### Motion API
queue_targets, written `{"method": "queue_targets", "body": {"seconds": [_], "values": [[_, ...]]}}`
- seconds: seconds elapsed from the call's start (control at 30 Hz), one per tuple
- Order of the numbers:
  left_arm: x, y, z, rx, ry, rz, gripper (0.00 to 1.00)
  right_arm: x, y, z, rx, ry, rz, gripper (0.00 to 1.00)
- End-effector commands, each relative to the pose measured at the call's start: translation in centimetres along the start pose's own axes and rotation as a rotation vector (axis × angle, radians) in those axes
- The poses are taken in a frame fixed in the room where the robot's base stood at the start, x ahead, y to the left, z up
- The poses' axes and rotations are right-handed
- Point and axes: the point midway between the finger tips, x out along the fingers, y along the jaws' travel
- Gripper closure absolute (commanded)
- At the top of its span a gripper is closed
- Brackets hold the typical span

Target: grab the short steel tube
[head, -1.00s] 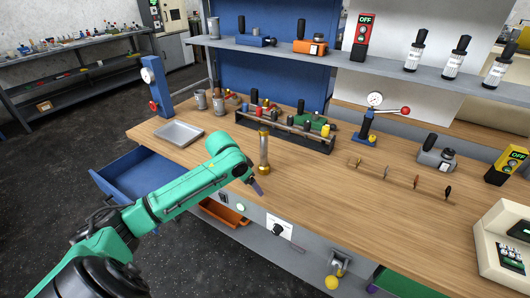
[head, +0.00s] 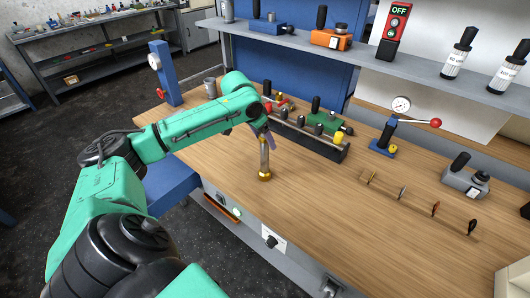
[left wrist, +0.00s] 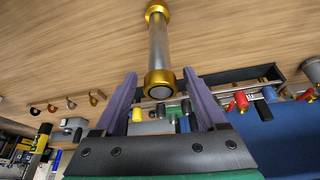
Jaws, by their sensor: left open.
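The short steel tube (head: 264,158) has gold-coloured ends and stands upright on the wooden bench (head: 225,158). It also shows in the left wrist view (left wrist: 158,45), its near gold end close to the line between the fingertips. My left gripper (head: 268,137) is at the tube's upper end in the head view, partly covering it. In the left wrist view, the open fingers (left wrist: 160,76) lie on either side of the near end, with visible gaps. Contact does not show. My right gripper is not in view.
A dark rack (head: 325,148) with several tools and a green device is close behind the tube. A blue stand with a red-knobbed lever (head: 386,138) and several small upright pieces (head: 402,193) are to the right. The bench in front of the tube is clear.

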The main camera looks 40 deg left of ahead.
Motion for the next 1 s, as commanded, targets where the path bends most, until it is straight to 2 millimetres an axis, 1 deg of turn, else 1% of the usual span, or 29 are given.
{"method": "queue_targets", "body": {"seconds": [0.13, 0.2, 0.3, 0.37, 0.5, 0.53, 0.57, 0.6, 0.67, 0.7, 0.73, 1.0], "values": [[2.0, 0.0, 0.4, 0.0, -0.004, 0.001, 0.26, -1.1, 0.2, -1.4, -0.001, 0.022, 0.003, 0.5], [3.5, 0.0, 0.7, -0.001, -0.004, 0.002, 0.26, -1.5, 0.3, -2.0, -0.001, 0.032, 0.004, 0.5], [5.0, 0.0, 0.7, 0.0, 0.0, 0.0, 0.26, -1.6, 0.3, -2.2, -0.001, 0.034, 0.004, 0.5], [5.4, 0.0, 0.7, 0.001, 0.0, 0.0, 0.26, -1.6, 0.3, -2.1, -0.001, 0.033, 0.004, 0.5], [5.5, -0.1, 0.7, 0.002, 0.0, -0.001, 0.26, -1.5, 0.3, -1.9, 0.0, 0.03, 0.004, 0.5], [5.4, -0.1, 0.7, 0.002, 0.0, -0.001, 0.3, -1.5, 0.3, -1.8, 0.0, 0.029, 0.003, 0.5], [5.4, -0.1, 0.7, 0.002, 0.0, -0.001, 0.42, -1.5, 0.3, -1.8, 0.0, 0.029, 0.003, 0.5], [5.4, -0.1, 0.7, 0.002, 0.0, -0.001, 0.57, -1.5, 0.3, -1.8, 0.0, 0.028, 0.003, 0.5], [5.4, -0.1, 0.7, 0.002, 0.0, -0.001, 0.8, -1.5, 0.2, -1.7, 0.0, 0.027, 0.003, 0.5], [5.4, -0.1, 0.7, 0.002, 0.0, -0.001, 0.95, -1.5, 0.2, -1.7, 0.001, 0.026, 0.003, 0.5], [5.4, -0.1, 0.7, 0.002, 0.0, -0.001, 1.0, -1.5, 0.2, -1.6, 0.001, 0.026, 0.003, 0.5], [5.4, -0.1, 0.7, 0.001, 0.0, -0.001, 1.0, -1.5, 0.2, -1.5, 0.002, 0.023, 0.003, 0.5]]}}
